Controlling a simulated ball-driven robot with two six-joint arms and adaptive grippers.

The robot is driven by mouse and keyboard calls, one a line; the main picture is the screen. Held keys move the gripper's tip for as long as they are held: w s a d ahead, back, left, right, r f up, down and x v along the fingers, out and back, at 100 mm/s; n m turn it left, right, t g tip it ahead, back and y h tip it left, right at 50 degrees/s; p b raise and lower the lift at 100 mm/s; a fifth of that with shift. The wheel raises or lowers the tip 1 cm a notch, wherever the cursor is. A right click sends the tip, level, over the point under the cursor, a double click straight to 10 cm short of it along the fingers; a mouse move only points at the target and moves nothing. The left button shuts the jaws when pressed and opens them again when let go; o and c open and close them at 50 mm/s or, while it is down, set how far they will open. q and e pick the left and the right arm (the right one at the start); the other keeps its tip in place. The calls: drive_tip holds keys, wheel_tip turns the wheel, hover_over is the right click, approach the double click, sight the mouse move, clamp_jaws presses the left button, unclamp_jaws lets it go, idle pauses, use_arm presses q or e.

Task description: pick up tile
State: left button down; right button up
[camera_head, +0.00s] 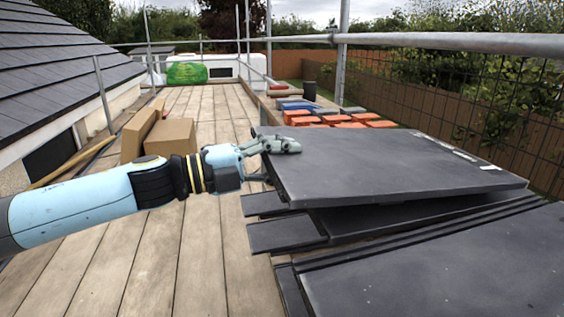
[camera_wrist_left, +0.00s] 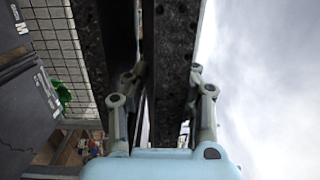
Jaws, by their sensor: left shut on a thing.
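The top dark grey tile (camera_head: 390,170) lies at a slant over a stack of similar tiles (camera_head: 290,233) in the right half of the head view. My left gripper (camera_head: 290,146) is at its left far edge, with one finger over the top face. In the left wrist view, the fingers of my left gripper (camera_wrist_left: 160,100) are shut on both sides of the tile (camera_wrist_left: 172,60), which shows edge-on. The tile's left part appears raised off the stack, with a gap below. My right gripper does not show.
More dark tiles (camera_head: 460,275) lie at the front right. Cardboard boxes (camera_head: 172,138) stand on the wooden planks (camera_head: 140,250) to the left. Orange and blue stacks (camera_head: 325,115) lie beyond the tile. A metal rail (camera_head: 450,42) and mesh run along the right.

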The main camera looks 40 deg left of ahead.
sight(309, 176)
use_arm(q)
drive_tip(key=s+d+r+p, duration=0.1)
drive_tip(key=d+r, duration=0.1)
drive_tip(key=s+d+r+p, duration=0.3)
drive_tip(key=s+d+r, duration=0.1)
drive_tip(key=d, duration=0.1)
drive_tip(key=shift+d, duration=0.1)
drive_tip(key=shift+s+d+r+p, duration=0.25)
drive_tip(key=shift+s+d+p, duration=0.25)
drive_tip(key=shift+d+p, duration=0.05)
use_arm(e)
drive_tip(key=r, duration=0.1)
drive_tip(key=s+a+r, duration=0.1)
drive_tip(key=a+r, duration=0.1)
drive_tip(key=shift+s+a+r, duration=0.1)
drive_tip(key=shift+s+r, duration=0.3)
use_arm(q)
drive_tip(key=shift+f, duration=0.1)
drive_tip(key=c, duration=1.8)
unclamp_jaws()
clamp_jaws()
